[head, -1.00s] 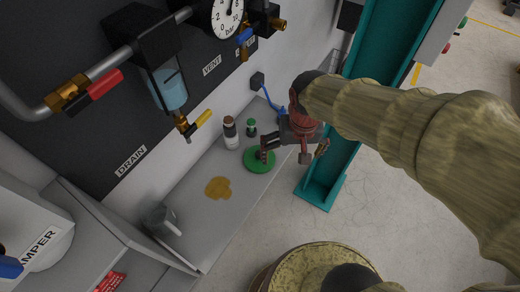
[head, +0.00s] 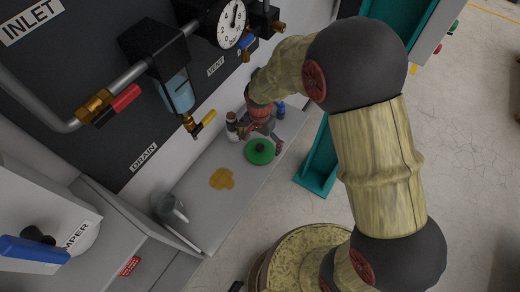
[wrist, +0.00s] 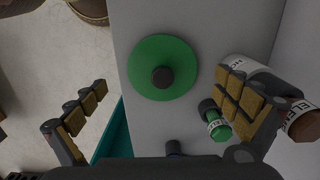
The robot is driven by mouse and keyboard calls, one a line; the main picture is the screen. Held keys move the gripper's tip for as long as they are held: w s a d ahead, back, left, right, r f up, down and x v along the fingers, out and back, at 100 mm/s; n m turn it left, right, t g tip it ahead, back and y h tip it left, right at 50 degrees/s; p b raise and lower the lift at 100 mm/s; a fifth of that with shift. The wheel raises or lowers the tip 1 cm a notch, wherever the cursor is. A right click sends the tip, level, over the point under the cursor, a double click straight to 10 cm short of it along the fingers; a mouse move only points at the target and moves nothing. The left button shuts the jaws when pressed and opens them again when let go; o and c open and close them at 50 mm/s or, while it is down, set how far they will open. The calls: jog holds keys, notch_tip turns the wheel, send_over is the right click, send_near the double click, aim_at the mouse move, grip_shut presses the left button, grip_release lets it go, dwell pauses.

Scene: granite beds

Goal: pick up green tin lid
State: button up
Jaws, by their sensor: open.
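The green tin lid (head: 260,155) is a round green disc with a dark knob in its middle. It lies flat on the grey shelf (head: 205,209). In the wrist view the lid (wrist: 150,58) sits ahead of the fingers, with its dark knob (wrist: 162,77) facing me. My gripper (wrist: 159,114) is open and empty, its two padded fingers spread to either side below the lid in the picture. In the head view my gripper (head: 258,127) hangs just behind the lid, partly hidden by my arm.
A teal post (head: 318,165) stands to the right.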

aim_at(260, 149)
jog(key=f, duration=0.4)
jog(key=shift+w+a+f, duration=0.1)
jog(key=shift+w, duration=0.15)
jog(key=shift+c, duration=0.7)
jog(key=shift+s, duration=0.1)
jog(key=c, duration=1)
jog(key=shift+s, duration=0.1)
jog(key=c, duration=0.5)
